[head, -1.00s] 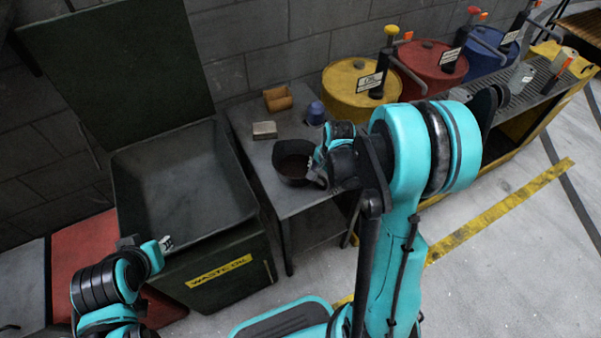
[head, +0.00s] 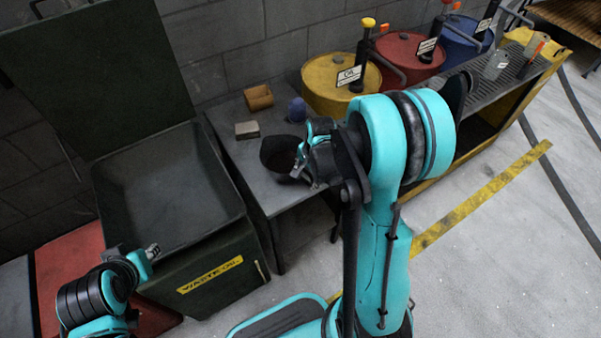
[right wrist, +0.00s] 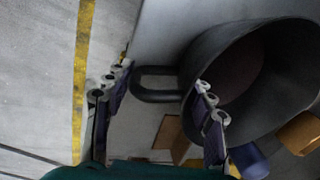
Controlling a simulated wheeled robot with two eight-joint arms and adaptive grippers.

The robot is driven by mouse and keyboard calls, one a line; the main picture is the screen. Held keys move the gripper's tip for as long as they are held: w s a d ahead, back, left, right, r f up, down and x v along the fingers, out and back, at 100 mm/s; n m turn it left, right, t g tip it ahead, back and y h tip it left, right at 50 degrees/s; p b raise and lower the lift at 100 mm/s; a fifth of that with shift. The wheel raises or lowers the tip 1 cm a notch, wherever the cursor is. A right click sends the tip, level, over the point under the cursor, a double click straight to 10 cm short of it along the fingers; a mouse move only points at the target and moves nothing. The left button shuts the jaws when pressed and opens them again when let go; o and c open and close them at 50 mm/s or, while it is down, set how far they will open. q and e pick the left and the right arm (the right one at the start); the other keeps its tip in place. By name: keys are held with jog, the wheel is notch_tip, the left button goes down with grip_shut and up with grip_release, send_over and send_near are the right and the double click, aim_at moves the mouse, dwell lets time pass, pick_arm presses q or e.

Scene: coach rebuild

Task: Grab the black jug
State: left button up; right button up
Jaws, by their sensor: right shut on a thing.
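The black jug (head: 274,158) is over the front right part of the grey side table (head: 252,181) in the head view. My right gripper (head: 303,165) is at its right side, shut on the jug's handle. In the right wrist view the handle (right wrist: 155,86) lies between the two fingers, and the jug's wide open mouth (right wrist: 238,75) shows. The jug looks tilted; whether its base still touches the table cannot be told. My left gripper (head: 152,251) is at the lower left, in front of the bin and away from the jug; its jaws are too small to read.
A small tan box (head: 258,97), a blue cup (head: 297,109) and a grey block (head: 247,129) stand behind the jug. The open waste oil bin (head: 212,225) is to the left. Yellow (head: 325,90), red (head: 405,52) and blue (head: 468,35) drums stand at the back right.

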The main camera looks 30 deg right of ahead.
jog(key=shift+r+p, duration=0.6)
jog(key=shift+r, duration=0.45)
grip_shut()
jog(key=shift+r+p, duration=0.55)
jog(key=shift+r, duration=0.4)
jog(key=s+d+r+p, duration=0.4)
jog(key=s+r, duration=0.3)
jog(key=s, duration=0.3)
jog(key=shift+s+d, duration=0.3)
